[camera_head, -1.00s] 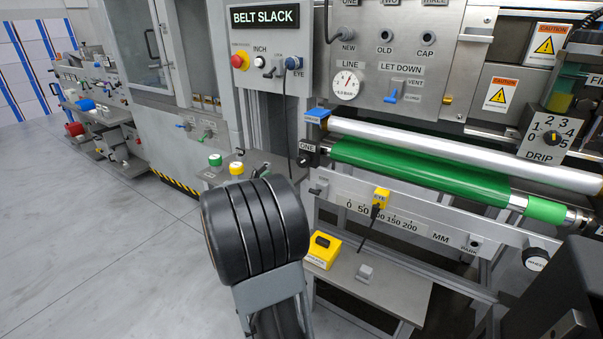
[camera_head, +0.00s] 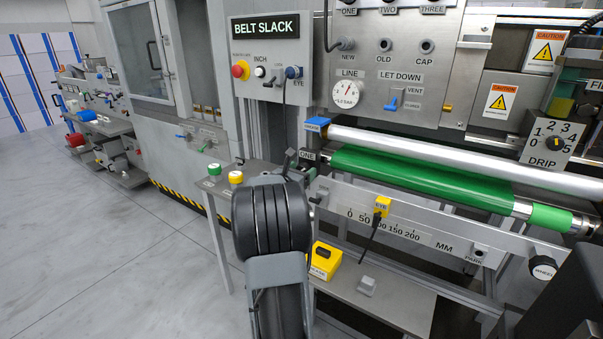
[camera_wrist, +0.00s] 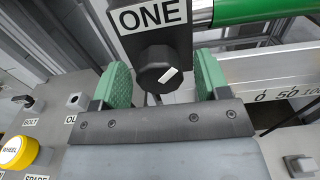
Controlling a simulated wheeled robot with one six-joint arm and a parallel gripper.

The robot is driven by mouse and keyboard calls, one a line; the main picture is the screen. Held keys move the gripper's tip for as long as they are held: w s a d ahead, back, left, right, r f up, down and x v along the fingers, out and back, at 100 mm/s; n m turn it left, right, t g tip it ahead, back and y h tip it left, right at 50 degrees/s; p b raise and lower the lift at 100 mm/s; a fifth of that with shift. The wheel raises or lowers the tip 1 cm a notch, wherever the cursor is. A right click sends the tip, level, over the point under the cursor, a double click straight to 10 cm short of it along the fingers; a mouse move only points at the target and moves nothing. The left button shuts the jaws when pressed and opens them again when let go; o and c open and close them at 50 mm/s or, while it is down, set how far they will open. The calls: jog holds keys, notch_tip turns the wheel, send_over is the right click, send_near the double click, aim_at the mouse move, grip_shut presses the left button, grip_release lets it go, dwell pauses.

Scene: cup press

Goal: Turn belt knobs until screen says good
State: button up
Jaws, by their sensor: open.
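The screen (camera_head: 265,27) at the upper left of the machine reads BELT SLACK. A belt knob, a black round knob (camera_wrist: 157,74) with a white pointer mark, sits below the label ONE (camera_wrist: 148,14) in the wrist view. My gripper (camera_wrist: 162,80) is open, with one green pad on each side of this knob; gaps show between knob and pads. In the head view, the label ONE (camera_head: 307,156) shows at the left end of the green roller (camera_head: 420,182), and my arm hides the knob.
A yellow box (camera_head: 325,262) stands on a low shelf (camera_head: 385,305). Green (camera_head: 214,167) and yellow (camera_head: 236,177) buttons sit on a bench at left. Open floor lies to the left.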

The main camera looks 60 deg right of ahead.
jog(key=shift+c, duration=0.5)
jog(key=c, duration=0.8)
jog(key=shift+c, duration=0.2)
jog(key=shift+f+m+b, duration=0.15)
jog(key=shift+m+b, duration=0.15)
jog(key=shift+b, duration=0.25)
jog(key=m+b, duration=0.2)
jog(key=b, duration=0.1)
jog(key=shift+f, duration=0.15)
jog(key=m+b, duration=0.2)
jog(key=b, duration=0.2)
jog(key=shift+m, duration=0.4)
jog(key=shift+r+m+b, duration=0.25)
jog(key=shift+m+b, duration=0.95)
jog(key=shift+b, duration=0.1)
